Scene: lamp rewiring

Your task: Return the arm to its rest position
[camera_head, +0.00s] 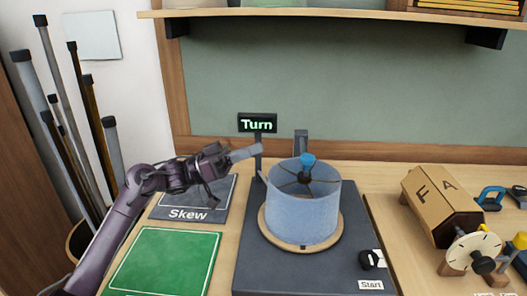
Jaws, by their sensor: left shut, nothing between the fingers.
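My left arm comes in from the lower left and reaches over the table. Its gripper (246,152) is shut and empty, pointing right, close to the post under the "Turn" sign (257,123). I cannot tell whether it touches the post. The blue lampshade (302,215) stands upright on a round wooden disc on the dark base (262,270), to the right of and below the gripper. A blue knob (308,160) sits at the top of the shade's spokes. My right gripper is not in view.
A dark "Skew" panel (222,212) lies partly under my left arm. A green mat (165,258) lies in front. A "Start" label and black knob (372,259) are on the base. A lettered wooden drum (440,205) stands right. Tubes (42,95) stand in a bin at left.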

